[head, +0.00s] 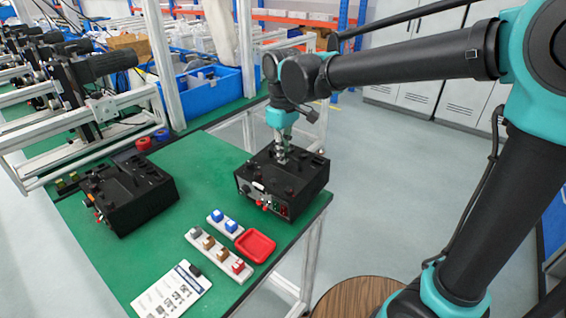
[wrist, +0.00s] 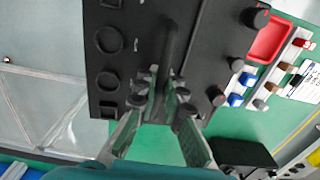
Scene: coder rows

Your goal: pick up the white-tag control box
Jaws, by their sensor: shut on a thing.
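The white-tag control box (head: 284,190) is black, with knobs and a small white tag on its front. It is at the right end of the green table. My gripper (head: 282,152) comes down onto its top from above. In the wrist view, my gripper (wrist: 165,88) is shut on the raised black bar on top of the control box (wrist: 203,50), with a finger on each side. I cannot tell whether the box's underside touches the table. A second black control box (head: 130,195) sits on the left of the table.
On the green table (head: 205,165) are a red tray (head: 255,246), a white strip with blue blocks (head: 225,224), a strip with several coloured blocks (head: 220,252) and a printed sheet (head: 172,292). Blue bins (head: 213,93) and a metal frame stand behind. Green surface is clear between the two boxes.

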